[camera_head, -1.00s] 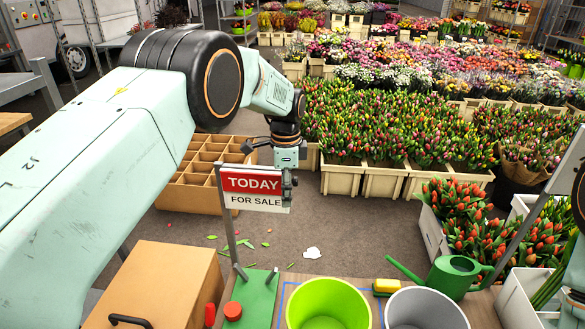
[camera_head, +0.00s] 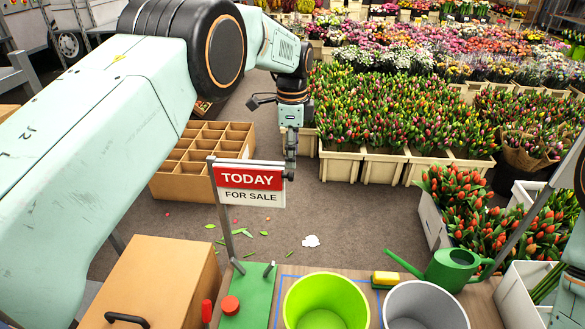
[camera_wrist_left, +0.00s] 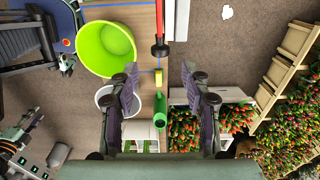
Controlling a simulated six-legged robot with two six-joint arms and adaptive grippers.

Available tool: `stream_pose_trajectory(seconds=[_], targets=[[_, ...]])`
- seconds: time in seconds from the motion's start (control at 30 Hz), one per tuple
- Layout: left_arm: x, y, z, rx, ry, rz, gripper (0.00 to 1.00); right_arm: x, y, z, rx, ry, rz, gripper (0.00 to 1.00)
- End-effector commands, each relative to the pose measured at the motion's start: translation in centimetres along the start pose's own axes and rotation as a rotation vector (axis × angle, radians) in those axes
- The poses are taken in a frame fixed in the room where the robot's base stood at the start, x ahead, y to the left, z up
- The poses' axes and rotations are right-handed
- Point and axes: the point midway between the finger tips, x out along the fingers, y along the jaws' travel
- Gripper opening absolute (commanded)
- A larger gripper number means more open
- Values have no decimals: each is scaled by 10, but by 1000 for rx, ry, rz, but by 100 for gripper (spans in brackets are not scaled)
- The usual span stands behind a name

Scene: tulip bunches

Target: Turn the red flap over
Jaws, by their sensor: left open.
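The sign has a red flap (camera_head: 249,179) reading TODAY above a white panel (camera_head: 250,197) reading FOR SALE. It hangs from a grey post on a green base (camera_head: 250,293). My left gripper (camera_head: 289,170) points down at the sign's right edge, partly behind it in the head view. In the left wrist view its two fingers (camera_wrist_left: 160,88) are spread apart with nothing between them. The red flap (camera_wrist_left: 159,14) shows there nearly edge-on, just ahead of the fingers; contact cannot be told.
A green bucket (camera_head: 325,303), grey bucket (camera_head: 425,307), yellow sponge (camera_head: 385,279) and green watering can (camera_head: 452,270) stand on the table right of the sign.

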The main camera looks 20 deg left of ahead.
Motion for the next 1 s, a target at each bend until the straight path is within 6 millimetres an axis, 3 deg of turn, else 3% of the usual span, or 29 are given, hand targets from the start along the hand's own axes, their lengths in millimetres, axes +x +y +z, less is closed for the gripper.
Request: stream_pose_trajectory(seconds=[0.1,0.33,0.73,1.0], targets=[[22,2,1,-1,-1,5,47,2,0,0,-1,-1,0,40],[51,1,1,-1,0,2,47,3,0,0,-1,-1,0,40],[60,-2,1,-1,0,1,47,3,0,0,-1,0,0,40],[59,-2,1,-1,0,0,25,3,0,0,0,0,0,40]])
